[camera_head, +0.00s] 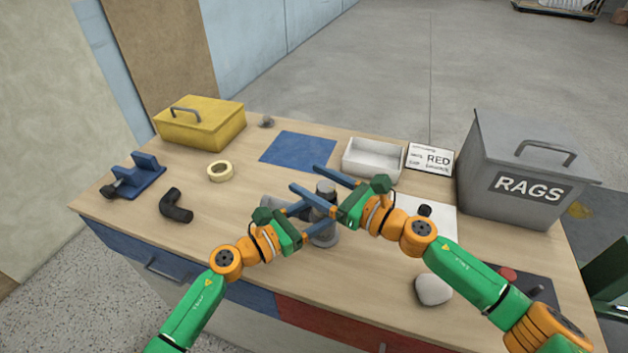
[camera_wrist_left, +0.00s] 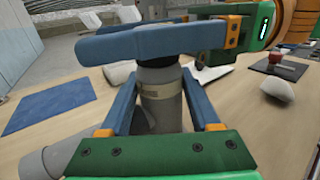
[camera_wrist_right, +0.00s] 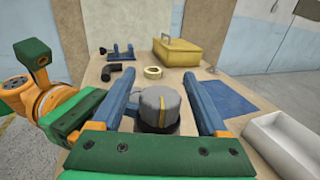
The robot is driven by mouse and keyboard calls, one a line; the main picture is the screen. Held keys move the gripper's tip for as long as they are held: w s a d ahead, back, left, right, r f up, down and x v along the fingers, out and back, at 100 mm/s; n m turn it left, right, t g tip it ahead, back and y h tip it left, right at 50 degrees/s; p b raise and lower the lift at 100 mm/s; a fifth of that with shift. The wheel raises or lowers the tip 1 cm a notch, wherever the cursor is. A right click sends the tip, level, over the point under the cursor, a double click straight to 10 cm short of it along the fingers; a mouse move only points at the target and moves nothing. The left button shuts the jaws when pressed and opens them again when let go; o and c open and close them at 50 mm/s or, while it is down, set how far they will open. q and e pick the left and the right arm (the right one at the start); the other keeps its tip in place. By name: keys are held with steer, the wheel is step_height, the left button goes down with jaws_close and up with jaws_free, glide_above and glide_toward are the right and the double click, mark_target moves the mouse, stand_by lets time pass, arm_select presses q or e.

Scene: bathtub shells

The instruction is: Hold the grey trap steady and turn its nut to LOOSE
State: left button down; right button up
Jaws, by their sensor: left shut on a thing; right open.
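The grey trap (camera_head: 323,238) stands upright near the middle of the bench, with a pipe branch to its left. My left gripper (camera_head: 320,216) is shut on its body, with one finger on each side in the left wrist view (camera_wrist_left: 162,98). The grey nut (camera_head: 325,187) is on top of the trap. My right gripper (camera_head: 304,177) is open, its fingers either side of the nut. In the right wrist view the nut (camera_wrist_right: 158,104) has a yellow stripe and gaps to both fingers. No LOOSE mark is readable.
A black elbow (camera_head: 176,207), tape roll (camera_head: 220,171) and yellow box (camera_head: 201,125) lie left and behind. A blue mat (camera_head: 297,149), white tray (camera_head: 372,162) and RAGS bin (camera_head: 520,165) are at the back and right. A pale lump (camera_head: 433,289) lies front right.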

mark_target(329, 182)
jaws_close()
steer(key=shift+t, duration=0.3)
steer(key=m+t+h, duration=0.2)
steer(key=h, duration=0.1)
steer(key=m+t+h, duration=0.1)
steer(key=m, duration=0.1)
steer(key=shift+w+d+t+h, duration=0.25)
steer(key=shift+w+t+h, duration=0.05)
steer(key=m+t+h, duration=0.1)
steer(key=h, duration=0.1)
steer(key=m+t+h, duration=0.1)
steer(key=m+h, duration=0.1)
steer(key=h, duration=0.1)
steer(key=shift+w+d+m, duration=0.2)
steer(key=shift+d+m, duration=0.1)
steer(key=shift+d, duration=0.1)
steer(key=m+h, duration=0.1)
steer(key=h, duration=0.1)
steer(key=d+m+t+h, duration=0.1)
steer(key=m+h, duration=0.1)
steer(key=h, duration=0.1)
steer(key=shift+w, duration=0.1)
steer(key=shift+d+m+g+h, duration=0.2)
steer(key=shift+m+h, duration=0.65)
steer(key=shift+h, duration=0.4)
steer(key=shift+d+m+g+h, duration=0.2)
steer(key=shift+m+h, duration=0.65)
steer(key=shift+h, duration=0.4)
